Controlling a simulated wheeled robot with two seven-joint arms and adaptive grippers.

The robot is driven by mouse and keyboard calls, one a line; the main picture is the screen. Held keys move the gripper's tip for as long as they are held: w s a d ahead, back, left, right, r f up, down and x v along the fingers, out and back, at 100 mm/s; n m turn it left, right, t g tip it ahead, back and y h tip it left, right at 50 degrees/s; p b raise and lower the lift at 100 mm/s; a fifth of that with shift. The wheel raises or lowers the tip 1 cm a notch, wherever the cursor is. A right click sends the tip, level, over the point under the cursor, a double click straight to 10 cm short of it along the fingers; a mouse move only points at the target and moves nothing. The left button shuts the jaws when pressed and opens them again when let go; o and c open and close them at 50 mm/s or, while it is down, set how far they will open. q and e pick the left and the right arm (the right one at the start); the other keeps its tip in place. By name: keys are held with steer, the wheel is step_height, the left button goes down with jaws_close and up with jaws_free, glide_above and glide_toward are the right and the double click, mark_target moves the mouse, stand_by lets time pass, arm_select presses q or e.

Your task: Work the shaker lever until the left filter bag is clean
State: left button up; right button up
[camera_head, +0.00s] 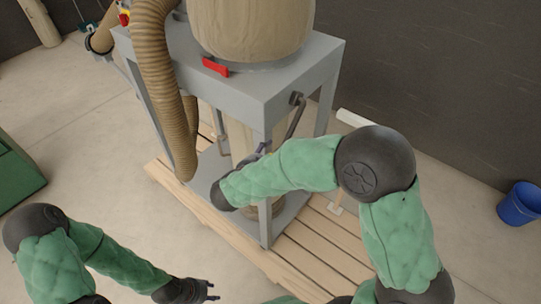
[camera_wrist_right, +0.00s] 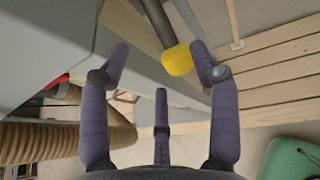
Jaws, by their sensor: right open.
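A beige filter bag (camera_head: 250,25) stands on top of the grey dust-collector frame; its upper part is cut off. I cannot tell whether it is the left one. The shaker lever (camera_head: 297,118) hangs from the frame's right side; in the right wrist view its dark bar (camera_wrist_right: 157,22) ends in a yellow grip (camera_wrist_right: 178,58). My right gripper (camera_wrist_right: 160,75) is open, with the yellow grip between its spread fingers, closer to the right one; contact is unclear. In the head view the forearm hides most of that hand. My left gripper (camera_head: 212,291) is open and empty over the floor.
The grey frame (camera_head: 300,75) stands on a wooden pallet (camera_head: 305,255). A ribbed hose (camera_head: 158,70) runs down its left side. A red handle (camera_head: 215,66) sits below the bag. A blue bucket (camera_head: 519,204) stands at right. Open floor lies at left.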

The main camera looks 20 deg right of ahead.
steer(key=v, duration=1.1)
steer(key=shift+s+a+r, duration=0.2)
steer(key=shift+s, duration=0.1)
